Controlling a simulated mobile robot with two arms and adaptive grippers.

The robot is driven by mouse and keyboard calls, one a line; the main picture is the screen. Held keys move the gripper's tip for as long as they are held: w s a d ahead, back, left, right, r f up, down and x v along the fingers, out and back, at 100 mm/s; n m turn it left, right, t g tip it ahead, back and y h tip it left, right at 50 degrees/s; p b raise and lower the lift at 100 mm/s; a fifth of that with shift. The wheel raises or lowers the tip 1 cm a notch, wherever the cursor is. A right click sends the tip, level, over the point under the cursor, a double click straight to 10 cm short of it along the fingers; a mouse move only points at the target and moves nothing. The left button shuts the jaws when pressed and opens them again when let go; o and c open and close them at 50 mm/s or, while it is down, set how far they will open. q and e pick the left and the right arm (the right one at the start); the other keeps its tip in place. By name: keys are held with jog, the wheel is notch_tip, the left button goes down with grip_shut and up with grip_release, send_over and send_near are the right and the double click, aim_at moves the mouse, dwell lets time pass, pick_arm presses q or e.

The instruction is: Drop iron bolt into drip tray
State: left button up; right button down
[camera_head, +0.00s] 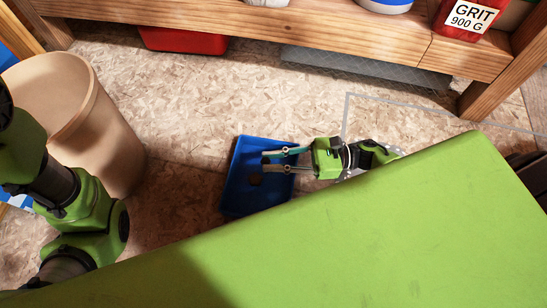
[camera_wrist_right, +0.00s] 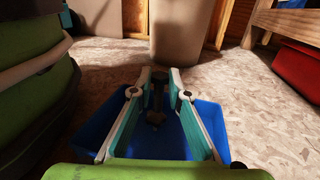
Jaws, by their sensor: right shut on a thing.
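The blue drip tray (camera_head: 237,198) lies on the floor; its walls also show in the right wrist view (camera_wrist_right: 212,118). My right gripper (camera_head: 266,161) reaches in from the right, with its fingertips over the tray. In the right wrist view its fingers (camera_wrist_right: 160,80) are shut on the dark iron bolt (camera_wrist_right: 158,92), which hangs upright between the tips above the tray's inside. In the head view the bolt is hard to make out; a small dark spot shows in the tray below the fingers. My left arm shows at the left, but its gripper is out of view.
A tan bin (camera_head: 115,140) stands left of the tray. A wooden shelf (camera_head: 300,45) runs along the back, with a red GRIT container (camera_head: 466,18) on it and a red box (camera_head: 183,40) underneath. Chipboard floor between tray and shelf is clear.

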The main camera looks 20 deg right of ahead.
notch_tip(320, 180, down, 2)
jog(key=shift+f+b, duration=0.1)
jog(key=shift+b, duration=0.4)
jog(key=c, duration=1.8)
grip_release()
jog(key=shift+c, duration=0.2)
jog(key=v, duration=1.2)
